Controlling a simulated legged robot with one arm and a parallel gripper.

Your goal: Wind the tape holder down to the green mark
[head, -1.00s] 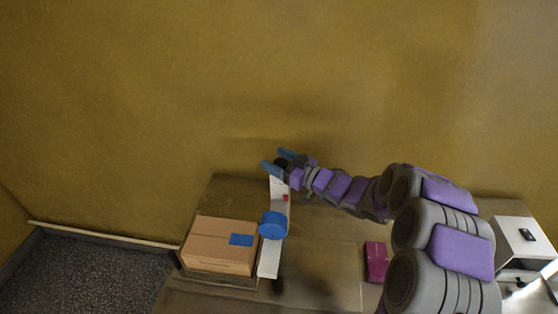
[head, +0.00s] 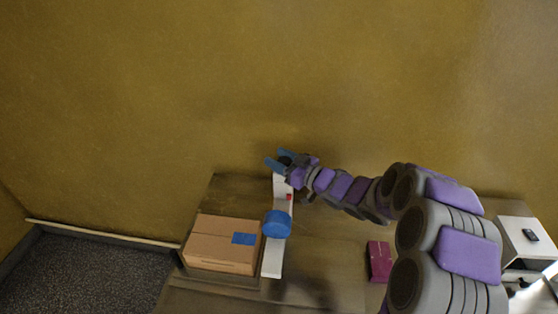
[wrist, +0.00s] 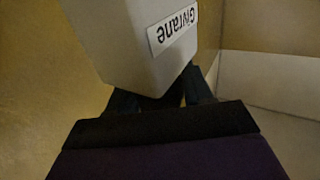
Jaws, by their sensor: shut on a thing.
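A white upright device (head: 273,258) stands on the table beside a cardboard box in the head view. A blue round part (head: 277,224), perhaps the tape roll or holder, sits partway along it. A small red mark (head: 289,197) shows above the blue part. I cannot make out a green mark. My gripper (head: 279,160) is at the device's upper end, its blue fingers shut on a dark part there, largely hidden. In the wrist view, the white housing (wrist: 135,40) with an upside-down "Givrane" label (wrist: 172,26) fills the upper middle, just beyond my dark fingers (wrist: 158,100).
The cardboard box (head: 222,249) with blue tape stands close at the device's left. A magenta box (head: 379,260) lies to the right on the wooden table (head: 325,250). A white unit (head: 524,240) stands at far right. The yellow wall (head: 300,80) rises behind.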

